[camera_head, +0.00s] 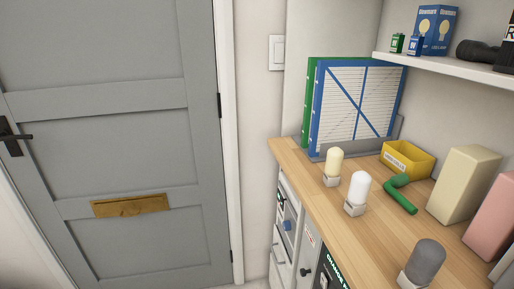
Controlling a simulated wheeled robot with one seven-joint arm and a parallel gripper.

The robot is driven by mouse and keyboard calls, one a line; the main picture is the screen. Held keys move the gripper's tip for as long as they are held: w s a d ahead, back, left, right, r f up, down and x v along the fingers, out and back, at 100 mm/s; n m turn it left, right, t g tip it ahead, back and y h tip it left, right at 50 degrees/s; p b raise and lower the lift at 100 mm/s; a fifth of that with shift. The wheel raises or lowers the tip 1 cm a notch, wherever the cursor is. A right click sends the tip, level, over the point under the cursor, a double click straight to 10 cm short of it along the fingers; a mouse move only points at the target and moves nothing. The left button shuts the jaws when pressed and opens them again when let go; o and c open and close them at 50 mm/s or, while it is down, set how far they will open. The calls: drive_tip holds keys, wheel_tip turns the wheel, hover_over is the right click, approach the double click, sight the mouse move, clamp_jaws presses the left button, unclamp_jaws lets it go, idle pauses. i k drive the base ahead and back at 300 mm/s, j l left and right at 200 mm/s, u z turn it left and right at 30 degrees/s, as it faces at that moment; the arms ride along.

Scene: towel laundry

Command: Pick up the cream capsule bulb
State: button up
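The cream capsule bulb (334,160) stands upright in a small whitish holder (331,180) on the wooden counter, near its left edge. A similar white capsule bulb (359,186) stands in its own holder just in front and to the right of it. A grey capsule bulb (427,257) stands in a holder closer to me, at the bottom right. My gripper is not in view.
Behind the bulbs stand blue and green framed panels (357,105) in a grey rack. A yellow bin (407,160), a green bent piece (400,193), a cream block (464,184) and a pink block (494,217) stand to the right. A shelf (450,68) overhangs the back right.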

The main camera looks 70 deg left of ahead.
sight(335, 155)
drive_tip(key=u, duration=1.4)
drive_tip(key=i+j+z, duration=0.1)
